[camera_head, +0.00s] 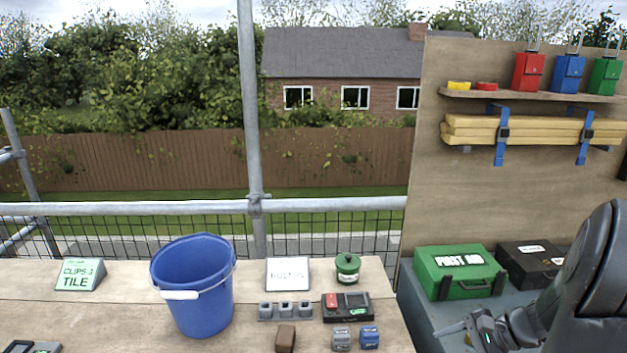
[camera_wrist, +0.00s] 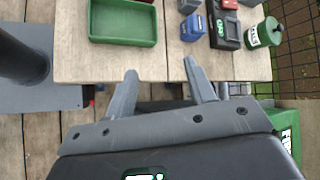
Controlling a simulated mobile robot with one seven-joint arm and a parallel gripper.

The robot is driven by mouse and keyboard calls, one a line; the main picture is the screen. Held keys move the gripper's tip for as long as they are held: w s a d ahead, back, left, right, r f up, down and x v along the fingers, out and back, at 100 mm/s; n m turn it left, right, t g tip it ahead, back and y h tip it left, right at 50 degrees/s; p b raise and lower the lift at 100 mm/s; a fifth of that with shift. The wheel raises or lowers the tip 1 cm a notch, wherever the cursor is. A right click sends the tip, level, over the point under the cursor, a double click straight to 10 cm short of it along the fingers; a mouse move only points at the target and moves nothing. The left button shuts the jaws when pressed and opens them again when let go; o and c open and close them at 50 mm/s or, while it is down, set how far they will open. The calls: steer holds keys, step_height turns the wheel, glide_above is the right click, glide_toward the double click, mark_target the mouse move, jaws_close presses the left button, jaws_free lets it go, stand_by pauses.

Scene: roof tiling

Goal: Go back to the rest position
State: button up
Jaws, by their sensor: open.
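My gripper (camera_wrist: 160,72) shows in the wrist view with its two grey fingers spread and nothing between them. Its fingertips appear over the edge of the wooden bench (camera_wrist: 90,70). In the head view my gripper (camera_head: 457,332) is at the lower right, beside the bench's right end and in front of the green first aid box (camera_head: 458,272). My dark arm fills the right edge there.
On the bench stand a blue bucket (camera_head: 192,290), a green pot (camera_head: 347,268), a black device (camera_head: 352,308), a blue block (camera_head: 369,337) and a grey block (camera_head: 341,339). A green tray (camera_wrist: 123,22) shows in the wrist view. A black case (camera_head: 528,263) stands behind my arm.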

steer(key=s+a+r+n+t+h, duration=0.1)
steer(key=s+a+r+n+h, duration=0.8)
steer(key=s+a+r+n, duration=0.4)
steer(key=s+a+r, duration=0.1)
steer(key=a+r, duration=0.2)
steer(key=a, duration=0.1)
steer(key=shift+n+t, duration=0.3)
steer(key=shift+n, duration=0.1)
